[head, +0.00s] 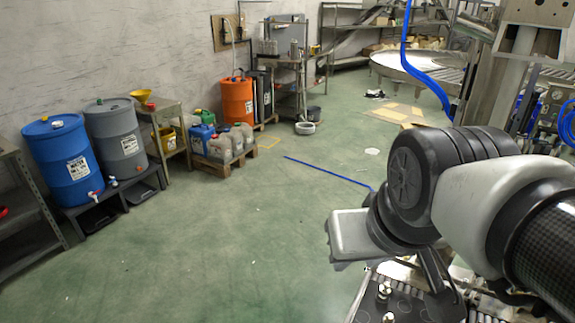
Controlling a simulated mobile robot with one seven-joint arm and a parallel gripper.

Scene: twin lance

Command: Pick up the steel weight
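A small shiny metal piece (384,290) that looks like a steel weight stands upright on a dark plate (368,309) at the bottom of the head view. A second similar metal piece (388,317) is nearer, cut off by the bottom edge. I cannot tell which one is the steel weight. My arm comes in from the right, its wrist above and behind the plate. My gripper (437,275) seems to point down below the wrist, to the right of the metal pieces. Its fingertips are not clear, so its opening and any contact are unclear.
Metal machine parts (490,280) crowd the space below and right of my arm. A blue barrel (62,160) and a grey barrel (116,138) stand at left, an orange drum (237,101) farther back. The green floor (230,240) in the middle is mostly clear.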

